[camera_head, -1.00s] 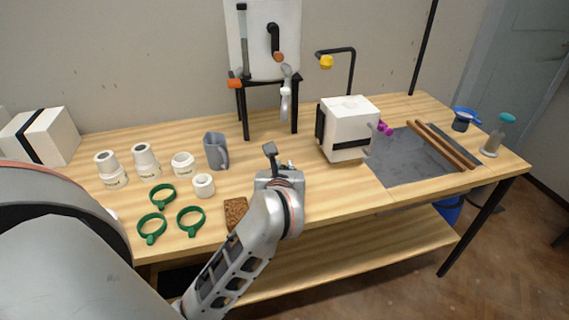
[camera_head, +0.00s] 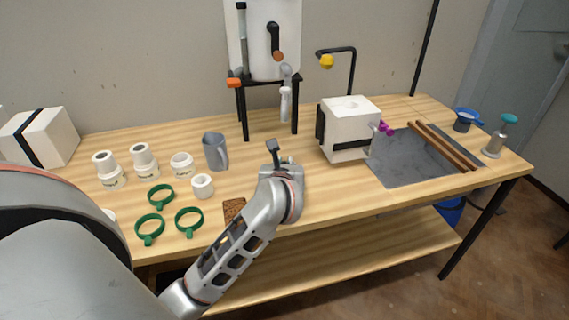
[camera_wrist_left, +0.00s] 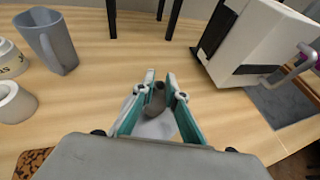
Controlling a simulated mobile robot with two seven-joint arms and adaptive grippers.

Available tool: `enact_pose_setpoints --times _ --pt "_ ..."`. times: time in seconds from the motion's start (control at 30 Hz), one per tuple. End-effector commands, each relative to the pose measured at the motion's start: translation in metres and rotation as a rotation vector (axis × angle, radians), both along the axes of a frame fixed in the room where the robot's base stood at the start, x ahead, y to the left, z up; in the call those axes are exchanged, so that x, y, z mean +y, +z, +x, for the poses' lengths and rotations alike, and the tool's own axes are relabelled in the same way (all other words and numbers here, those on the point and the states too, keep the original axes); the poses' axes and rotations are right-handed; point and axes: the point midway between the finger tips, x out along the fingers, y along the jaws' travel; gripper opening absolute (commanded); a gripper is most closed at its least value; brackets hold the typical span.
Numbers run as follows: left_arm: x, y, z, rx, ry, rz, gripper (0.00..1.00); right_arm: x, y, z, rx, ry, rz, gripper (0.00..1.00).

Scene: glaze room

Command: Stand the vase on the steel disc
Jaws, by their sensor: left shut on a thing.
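My left gripper (camera_wrist_left: 161,82) is low over the front middle of the bench. In the left wrist view its teal-lined fingers are shut on a small dark grey-brown piece (camera_wrist_left: 156,98), which looks like the neck of the vase. A pale grey rounded shape (camera_wrist_left: 152,124) shows just below it between the fingers; I cannot tell whether it is the vase's body or the steel disc. In the head view my left gripper (camera_head: 279,168) and wrist hide this spot, so contact below cannot be judged. My right gripper is not in view.
A grey jug (camera_head: 215,151), white jars (camera_head: 182,165) and green rings (camera_head: 160,196) stand to the left. A white box-like kiln (camera_head: 349,128) stands right of the gripper, beside a grey slab (camera_head: 405,158). A cork piece (camera_head: 234,208) lies near the front edge.

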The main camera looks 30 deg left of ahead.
Motion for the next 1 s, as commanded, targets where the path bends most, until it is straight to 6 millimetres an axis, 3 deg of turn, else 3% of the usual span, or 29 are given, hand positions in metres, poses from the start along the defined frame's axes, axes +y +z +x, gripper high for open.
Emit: enact_pose_setpoints --times 0.07,0.1,0.17,0.6,1.0 --pt "0.000 -0.003 0.000 0.001 0.000 -0.001 0.00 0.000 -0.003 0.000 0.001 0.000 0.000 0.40" --pt "0.000 -0.004 0.000 0.001 0.000 -0.001 0.15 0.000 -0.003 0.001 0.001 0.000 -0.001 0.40" --pt "0.000 -0.002 0.000 0.000 0.000 0.000 0.29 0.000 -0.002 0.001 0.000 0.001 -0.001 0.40" --pt "-0.002 0.002 -0.002 -0.001 -0.001 -0.001 0.29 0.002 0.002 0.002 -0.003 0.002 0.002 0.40" --pt "-0.037 0.031 -0.060 -0.001 -0.001 -0.004 0.29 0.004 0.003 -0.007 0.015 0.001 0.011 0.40"
